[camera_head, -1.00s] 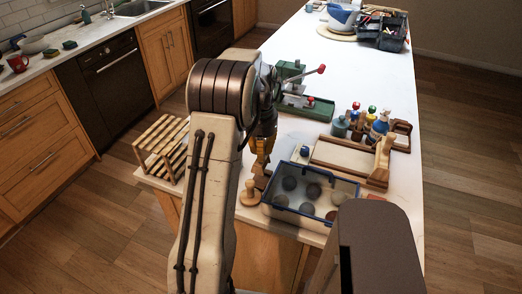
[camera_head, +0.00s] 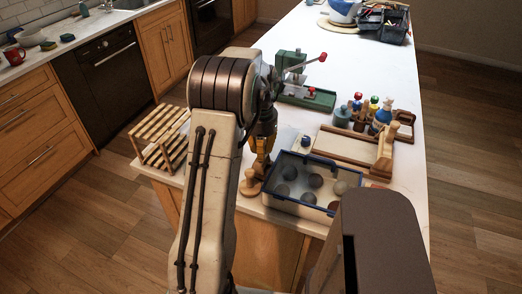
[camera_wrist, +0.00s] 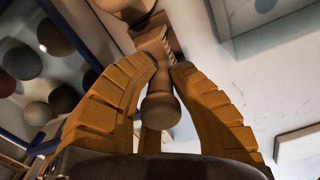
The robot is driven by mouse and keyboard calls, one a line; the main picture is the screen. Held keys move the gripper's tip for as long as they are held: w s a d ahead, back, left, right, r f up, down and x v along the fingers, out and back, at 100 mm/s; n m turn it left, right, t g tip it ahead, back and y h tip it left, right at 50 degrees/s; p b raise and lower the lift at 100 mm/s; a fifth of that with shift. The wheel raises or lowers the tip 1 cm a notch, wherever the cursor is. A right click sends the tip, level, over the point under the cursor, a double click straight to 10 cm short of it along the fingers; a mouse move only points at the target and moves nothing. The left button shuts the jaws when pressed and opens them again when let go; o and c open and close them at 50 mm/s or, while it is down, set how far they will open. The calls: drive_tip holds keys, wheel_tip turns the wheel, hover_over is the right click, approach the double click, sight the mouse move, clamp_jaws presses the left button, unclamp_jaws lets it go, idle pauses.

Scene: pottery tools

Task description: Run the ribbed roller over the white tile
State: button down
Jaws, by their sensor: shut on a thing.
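My gripper (camera_wrist: 160,88) is shut on a turned wooden handle, the grip of the ribbed roller (camera_wrist: 161,106). Its ribbed wooden part extends toward the top of the wrist view, partly hidden by the fingers. In the head view my gripper (camera_head: 262,160) points down at the near end of the counter, beside the box of balls. A flat white slab, which looks like the white tile (camera_wrist: 298,150), lies at the lower right of the wrist view, apart from the fingers. In the head view my arm seems to hide it.
A blue-rimmed box (camera_head: 322,205) of several balls stands right of my gripper. A wooden stamp (camera_head: 250,184) stands at the near left. A slatted rack (camera_head: 160,137), a green press (camera_head: 305,95), a wooden-framed slab board (camera_head: 345,148) and bottles (camera_head: 381,118) are nearby. The far middle of the counter is clear.

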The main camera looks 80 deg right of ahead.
drive_tip(key=c, duration=1.2)
unclamp_jaws()
drive_tip(key=shift+o, duration=0.2)
